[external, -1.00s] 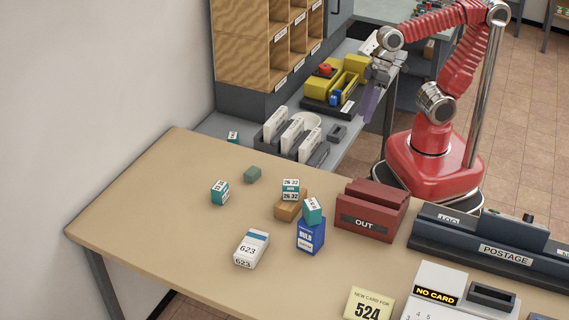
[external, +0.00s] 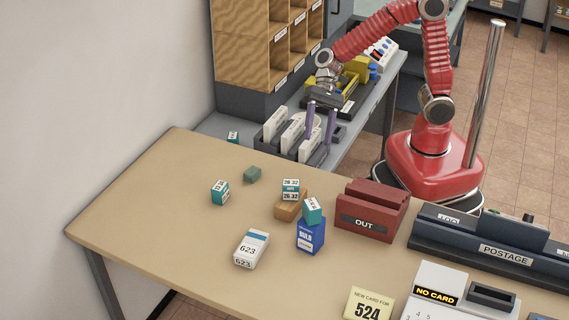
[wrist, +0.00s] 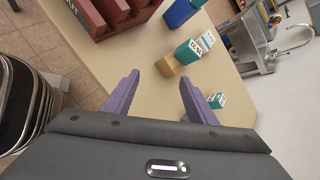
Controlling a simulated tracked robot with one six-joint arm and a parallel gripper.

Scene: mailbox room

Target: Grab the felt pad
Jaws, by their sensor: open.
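A small grey-green block (external: 252,174), which looks like the felt pad, lies on the tan desk (external: 150,215) near its back edge in the external view. Nothing touches it there. In the wrist view I cannot make it out clearly; my right finger may hide it. My gripper (external: 318,145) is in the air by the back edge of the desk, to the right of the block and well apart from it. Its two purple fingers are spread and point down, with nothing between them. They also show in the wrist view (wrist: 158,85).
A teal box (external: 220,192) stands left of the pad. Another teal box (external: 291,187) sits on a wooden block (external: 288,210), near a blue box (external: 311,236). The red OUT tray (external: 370,210) is to the right. Upright white folders (external: 293,132) stand behind the desk.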

